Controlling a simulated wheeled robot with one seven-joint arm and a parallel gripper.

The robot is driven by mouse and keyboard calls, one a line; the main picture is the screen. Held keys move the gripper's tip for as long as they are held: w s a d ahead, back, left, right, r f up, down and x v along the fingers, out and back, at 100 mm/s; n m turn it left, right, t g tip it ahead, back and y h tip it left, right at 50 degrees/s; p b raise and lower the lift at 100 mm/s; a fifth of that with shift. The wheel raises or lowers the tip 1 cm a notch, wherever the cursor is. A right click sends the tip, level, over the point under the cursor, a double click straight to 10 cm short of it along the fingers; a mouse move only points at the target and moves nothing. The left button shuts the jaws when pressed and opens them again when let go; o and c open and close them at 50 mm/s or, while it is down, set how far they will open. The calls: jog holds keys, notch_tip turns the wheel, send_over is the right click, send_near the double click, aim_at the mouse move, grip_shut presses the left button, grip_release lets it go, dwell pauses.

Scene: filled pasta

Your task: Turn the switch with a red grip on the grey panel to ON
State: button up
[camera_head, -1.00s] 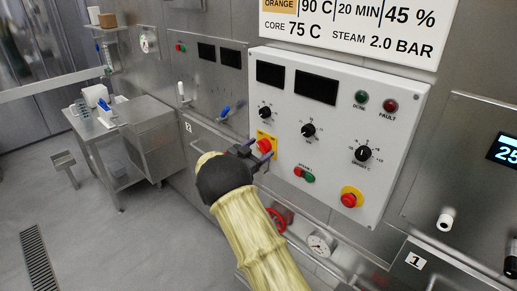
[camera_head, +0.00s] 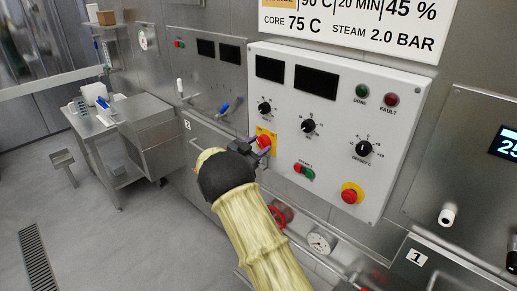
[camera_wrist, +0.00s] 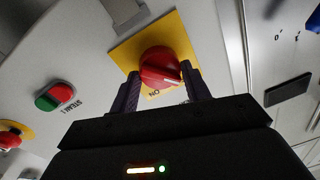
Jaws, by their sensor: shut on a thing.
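The switch with a red grip (camera_head: 264,141) sits on a yellow plate (camera_head: 273,136) at the lower left of the light grey panel (camera_head: 340,84). In the wrist view the red grip (camera_wrist: 160,68) is round with a white pointer mark, and the label ON shows below it on the yellow plate (camera_wrist: 190,48). My gripper (camera_head: 256,146) is at the switch. In the wrist view its two dark fingers (camera_wrist: 160,92) stand on either side of the red grip, shut on it. The white mark points to the lower right in that view, beside the ON lettering.
A red and green button pair (camera_head: 304,171) and a red emergency button (camera_head: 352,193) on yellow are right of the switch. Black knobs (camera_head: 308,126) sit above. Below are a red valve wheel (camera_head: 279,215) and a gauge (camera_head: 320,242).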

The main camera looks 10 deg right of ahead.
jog(key=m+b, duration=0.2)
jog(key=b, duration=0.1)
jog(key=m+b, duration=0.2)
jog(key=b, duration=0.1)
jog(key=shift+f+m+b, duration=0.3)
jog(key=shift+f+m, duration=0.1)
jog(key=m+b, duration=0.4)
jog(key=b, duration=0.2)
jog(key=shift+m+h, duration=0.3)
jog(key=shift+h, duration=0.1)
jog(key=m+b, duration=0.4)
jog(key=b, duration=0.1)
jog(key=shift+m+b, duration=0.35)
jog(key=shift+m, duration=0.05)
jog(key=m+b, duration=0.3)
jog(key=shift+r+m+g+h, duration=0.1)
jog(key=shift+m+g+h, duration=0.2)
jog(key=shift+m, duration=0.1)
jog(key=o, duration=1)
jog(key=shift+r, duration=0.1)
